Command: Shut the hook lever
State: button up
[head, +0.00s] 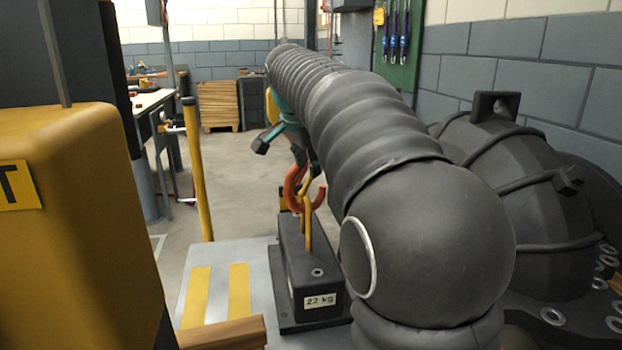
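A red-orange hook (296,188) hangs in the middle of the head view. Its curved end passes by a yellow lifting eye (308,222) on top of a dark weight block (313,265) labelled 22 kg. I cannot make out the hook lever clearly at this size. My gripper (287,155), teal with dark fingertips, is at the end of my black-sleeved arm, just above the hook. Its fingers look spread, one dark tip out to the left and a teal finger to the right, close to the hook. My arm hides part of the gripper. I cannot tell whether it touches the hook.
The block stands on a grey platform (217,262) with yellow stripes. A large yellow casing (80,220) fills the left, and a dark ribbed casing (525,195) with bolt holes fills the right. A yellow post (197,170) stands left of the hook. Open floor lies behind.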

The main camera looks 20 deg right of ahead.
jog(key=shift+x, duration=2.7)
grip_shut()
